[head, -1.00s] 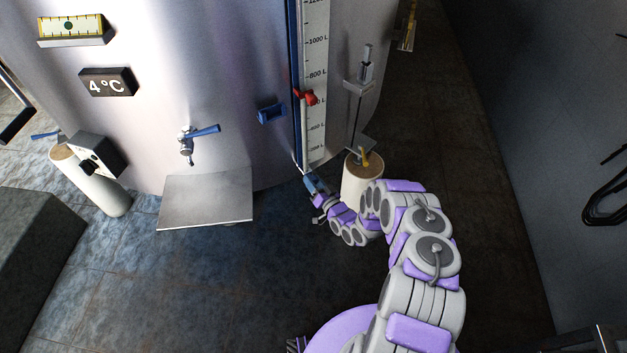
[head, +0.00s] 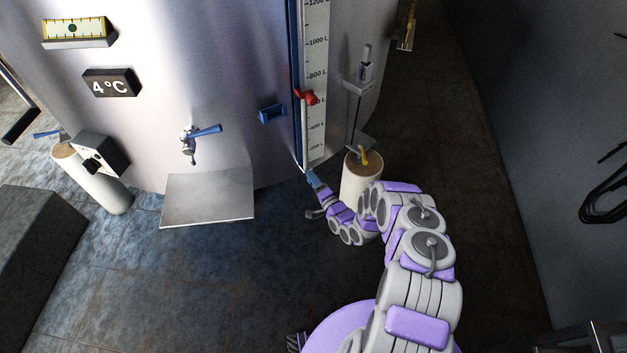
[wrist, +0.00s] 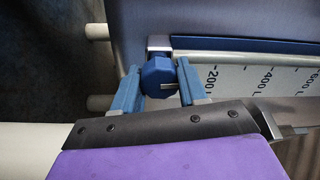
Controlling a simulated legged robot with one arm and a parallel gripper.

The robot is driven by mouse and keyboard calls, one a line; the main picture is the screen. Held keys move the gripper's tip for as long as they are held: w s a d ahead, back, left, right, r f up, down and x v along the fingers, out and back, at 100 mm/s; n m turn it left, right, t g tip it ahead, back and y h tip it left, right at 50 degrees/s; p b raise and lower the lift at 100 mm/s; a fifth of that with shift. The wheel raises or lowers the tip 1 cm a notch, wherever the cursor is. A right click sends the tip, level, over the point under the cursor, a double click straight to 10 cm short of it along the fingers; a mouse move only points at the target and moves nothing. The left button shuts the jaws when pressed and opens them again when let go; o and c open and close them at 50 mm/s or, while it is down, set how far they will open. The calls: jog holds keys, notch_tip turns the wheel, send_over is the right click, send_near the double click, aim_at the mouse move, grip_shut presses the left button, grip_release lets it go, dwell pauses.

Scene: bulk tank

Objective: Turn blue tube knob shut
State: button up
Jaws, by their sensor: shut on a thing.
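The blue tube knob (wrist: 157,74) sits at the bottom end of the level gauge, beside the "200 L" end of the scale (wrist: 250,75) in the wrist view. My gripper (wrist: 158,88) has its two blue fingers on either side of the knob and is shut on it. In the head view my gripper (head: 313,181) is at the foot of the gauge tube (head: 305,130), low on the tank's front. The knob itself is hard to make out there.
A red clip (head: 307,97) sits on the gauge. A tap with a blue lever (head: 205,131) is left of it, above a steel plate (head: 207,197). A cream cylinder (head: 361,178) stands close to the right of my gripper. The floor in front is clear.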

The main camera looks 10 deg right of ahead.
jog(key=shift+d+f+m, duration=0.1)
jog(key=shift+d+m, duration=0.05)
jog(key=shift+m, duration=0.25)
jog(key=o, duration=1)
jog(key=shift+o, duration=0.2)
jog(key=shift+s, duration=0.1)
jog(key=p+v, duration=0.1)
jog(key=v, duration=1.6)
jog(key=shift+p, duration=0.35)
jog(key=shift+d, duration=0.15)
